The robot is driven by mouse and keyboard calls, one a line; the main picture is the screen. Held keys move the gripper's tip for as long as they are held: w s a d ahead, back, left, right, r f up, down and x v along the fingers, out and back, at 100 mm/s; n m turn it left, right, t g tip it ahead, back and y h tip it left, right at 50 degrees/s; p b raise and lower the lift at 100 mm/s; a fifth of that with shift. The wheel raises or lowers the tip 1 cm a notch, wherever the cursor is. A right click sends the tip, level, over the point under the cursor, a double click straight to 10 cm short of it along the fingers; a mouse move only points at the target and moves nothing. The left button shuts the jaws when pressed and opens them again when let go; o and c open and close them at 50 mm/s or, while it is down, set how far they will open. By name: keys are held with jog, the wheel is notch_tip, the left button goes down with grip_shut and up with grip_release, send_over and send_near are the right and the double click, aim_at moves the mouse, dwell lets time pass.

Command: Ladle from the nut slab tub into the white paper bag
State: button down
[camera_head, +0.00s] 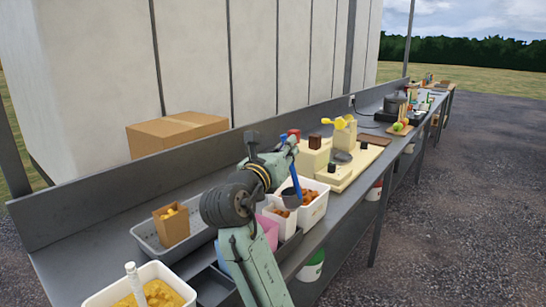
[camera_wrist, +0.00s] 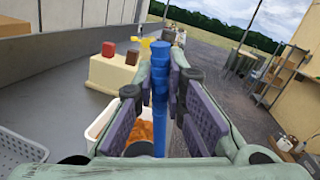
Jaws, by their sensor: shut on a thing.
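My gripper (camera_head: 284,146) is shut on the blue handle of a ladle (camera_head: 296,182); the handle also stands between the finger pads in the wrist view (camera_wrist: 160,90). The ladle hangs down, and its dark bowl is above or beside the white containers; its contents cannot be made out. The white nut slab tub (camera_head: 318,212) holds brown-orange pieces and shows partly behind the fingers in the wrist view (camera_wrist: 97,124). A smaller white container, apparently the white paper bag (camera_head: 283,224), stands left of the tub with brown pieces visible at its top.
A pink bag (camera_head: 268,231) stands beside the white bag, partly behind my arm. A brown bag (camera_head: 171,228) with yellow pieces sits in a grey basket (camera_head: 150,244). A cream machine (camera_head: 312,160) stands beyond the tub. A cardboard box (camera_head: 175,133) is at the back.

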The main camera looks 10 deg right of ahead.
jog(key=d+m, duration=0.1)
jog(key=s+d+m, duration=0.1)
jog(key=shift+d+r+m+g, duration=0.2)
jog(key=shift+m+g, duration=0.1)
jog(key=shift+g, duration=0.1)
jog(key=shift+m, duration=0.3)
jog(key=shift+s+d+r+p, duration=0.1)
jog(key=shift+d+r+p, duration=0.1)
jog(key=shift+r+p, duration=0.75)
jog(key=shift+d+r+p, duration=0.15)
jog(key=shift+r+p, duration=0.6)
jog(key=shift+r, duration=0.3)
jog(key=shift+s, duration=0.1)
